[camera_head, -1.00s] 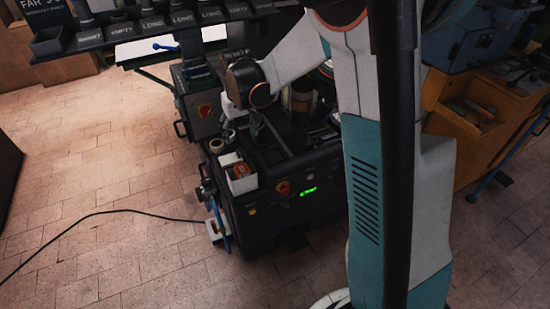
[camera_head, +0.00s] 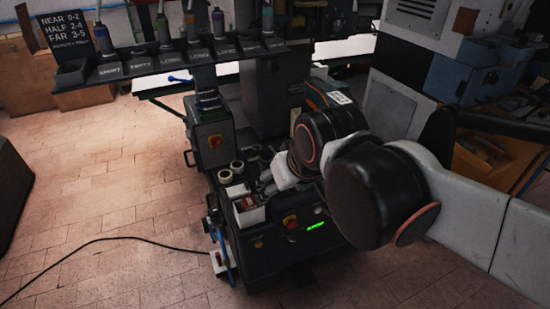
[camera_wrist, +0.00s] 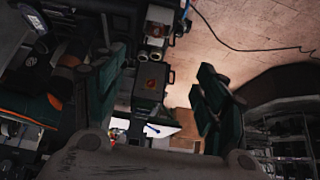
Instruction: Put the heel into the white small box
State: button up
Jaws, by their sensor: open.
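The small white box (camera_head: 249,212) stands on the near left corner of the dark machine in the head view, with something reddish in it. A white box with a reddish-brown item (camera_wrist: 156,29) shows at the top of the wrist view. My gripper (camera_wrist: 160,88) is open, its two dark green fingers wide apart, with nothing seen between them. In the head view my arm's large dark joints hide most of the gripper and the machine's right part. I cannot make out a heel in either view.
The dark machine (camera_head: 262,240) has a lit green display and a red button. A labelled rack (camera_head: 165,62) overhangs the back. A black cable (camera_head: 120,238) crosses the open tiled floor at left.

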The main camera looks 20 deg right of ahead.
jog(key=shift+s+f+t, duration=0.2)
jog(key=shift+s+f, duration=0.05)
jog(key=shift+s, duration=0.65)
jog(key=shift+s+f+t, duration=0.2)
jog(key=shift+s+f, duration=0.05)
jog(key=shift+s, duration=0.65)
jog(key=shift+c, duration=0.2)
